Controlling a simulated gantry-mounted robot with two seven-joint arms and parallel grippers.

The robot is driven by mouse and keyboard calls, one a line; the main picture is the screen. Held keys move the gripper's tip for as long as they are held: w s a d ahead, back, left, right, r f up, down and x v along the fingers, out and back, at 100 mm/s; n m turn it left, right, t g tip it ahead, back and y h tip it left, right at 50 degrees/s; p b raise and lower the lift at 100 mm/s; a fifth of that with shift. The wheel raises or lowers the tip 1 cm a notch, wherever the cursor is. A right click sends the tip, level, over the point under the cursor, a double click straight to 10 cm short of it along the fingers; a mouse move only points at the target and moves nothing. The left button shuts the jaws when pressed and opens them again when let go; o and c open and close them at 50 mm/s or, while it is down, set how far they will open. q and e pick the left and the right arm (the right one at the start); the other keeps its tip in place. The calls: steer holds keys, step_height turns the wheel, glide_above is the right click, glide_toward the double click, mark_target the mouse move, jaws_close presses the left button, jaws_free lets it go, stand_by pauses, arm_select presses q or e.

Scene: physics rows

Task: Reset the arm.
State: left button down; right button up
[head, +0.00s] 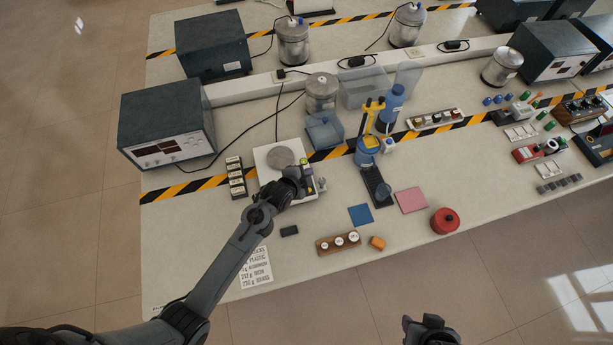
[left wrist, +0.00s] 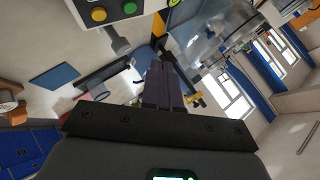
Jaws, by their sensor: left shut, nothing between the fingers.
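My left arm reaches in from the lower left in the head view, and my left gripper (head: 306,178) is low over the bench beside the white scale-like device. In the left wrist view my left gripper (left wrist: 160,75) has its dark purple fingers shut together with nothing between them. A panel with a yellow and a green button (left wrist: 108,10) is beyond the fingers at the top. A dark part of my right arm, seemingly my right gripper (head: 430,329), shows at the bottom edge of the head view, off the bench; its fingers cannot be made out.
The white device with a round grey plate (head: 280,158) stands by my left gripper. Right of it are a blue burner-like stand (head: 368,152), a blue pad (head: 361,214), a pink pad (head: 411,200) and a red round container (head: 445,220).

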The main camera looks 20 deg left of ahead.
arm_select(q)
steer(key=shift+s, duration=0.1)
stand_by(0.3)
steer(key=shift+g, duration=0.7)
steer(key=s+f, duration=0.6)
steer(key=s, duration=0.1)
steer(key=shift+a+f, duration=0.2)
steer(key=shift+a, duration=0.2)
steer(key=s, duration=0.3)
steer(key=shift+s+a+f, duration=0.15)
steer(key=shift+a+f, duration=0.05)
steer(key=shift+f, duration=0.05)
steer(key=s+a+r+n+g+y, duration=0.25)
steer(key=s+r+n+g, duration=0.25)
steer(key=s+r+n, duration=0.95)
steer(key=s+r+m+p, duration=0.1)
steer(key=s+r+p, duration=0.2)
steer(key=r+p, duration=0.4)
steer(key=s+r+m+p, duration=0.2)
steer(key=s+r+p, duration=0.1)
steer(key=r+p, duration=0.4)
step_height(320, 180, up, 2)
steer(key=shift+a+r+h+p, duration=0.15)
steer(key=shift+a+h+p, duration=0.25)
steer(key=shift+h, duration=0.05)
